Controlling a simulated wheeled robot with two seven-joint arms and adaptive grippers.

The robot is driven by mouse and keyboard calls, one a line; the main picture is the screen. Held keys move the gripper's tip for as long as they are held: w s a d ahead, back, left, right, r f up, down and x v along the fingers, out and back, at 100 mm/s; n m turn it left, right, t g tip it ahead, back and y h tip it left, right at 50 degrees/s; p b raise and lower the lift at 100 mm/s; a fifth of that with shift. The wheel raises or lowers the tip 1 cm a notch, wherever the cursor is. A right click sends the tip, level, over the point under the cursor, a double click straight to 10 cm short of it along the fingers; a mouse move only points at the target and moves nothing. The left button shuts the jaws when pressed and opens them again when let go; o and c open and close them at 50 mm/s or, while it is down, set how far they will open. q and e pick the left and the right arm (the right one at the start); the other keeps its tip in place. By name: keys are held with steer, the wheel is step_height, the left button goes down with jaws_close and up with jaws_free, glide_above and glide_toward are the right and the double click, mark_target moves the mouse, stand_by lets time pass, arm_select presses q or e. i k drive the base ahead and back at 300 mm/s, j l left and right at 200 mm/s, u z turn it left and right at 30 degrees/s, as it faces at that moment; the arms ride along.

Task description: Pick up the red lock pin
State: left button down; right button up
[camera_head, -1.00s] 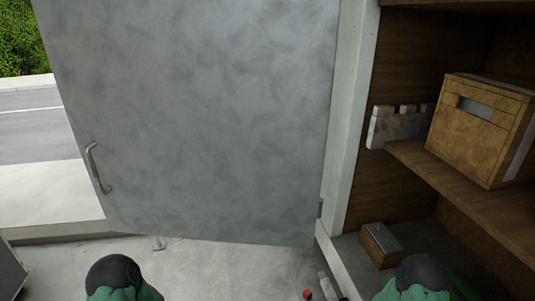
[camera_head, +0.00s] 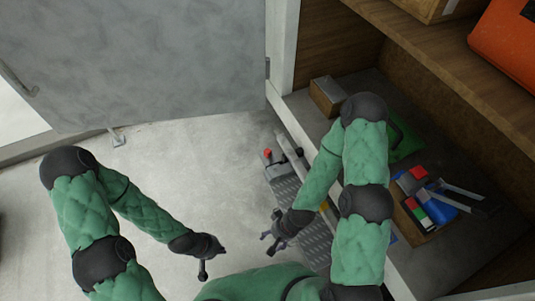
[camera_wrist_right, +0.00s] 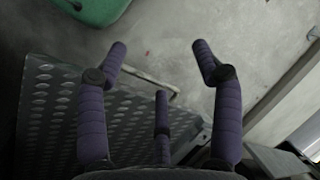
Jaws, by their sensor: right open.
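The red lock pin shows as a small red knob (camera_head: 267,153) near the far end of a grey tread-plate step (camera_head: 288,187) beside the truck's shelf bay. My right gripper (camera_head: 268,239) is low over the near part of the step, short of the pin and apart from it. In the right wrist view my right gripper (camera_wrist_right: 158,52) has its fingers spread with nothing between them. The pin cannot be made out clearly there. My left gripper (camera_head: 204,264) hangs over the floor to the left of the step; its fingers are too small to judge.
A grey door (camera_head: 140,60) stands open at the back left. The truck's lower shelf holds a small cardboard box (camera_head: 326,97) and a bin of tools (camera_head: 428,205). An orange case (camera_head: 508,45) sits on the upper shelf (camera_head: 450,75). The floor (camera_head: 190,165) left of the step is clear.

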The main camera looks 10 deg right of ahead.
mark_target(266, 152)
steer(key=i+u, duration=0.2)
steer(key=i, duration=0.8)
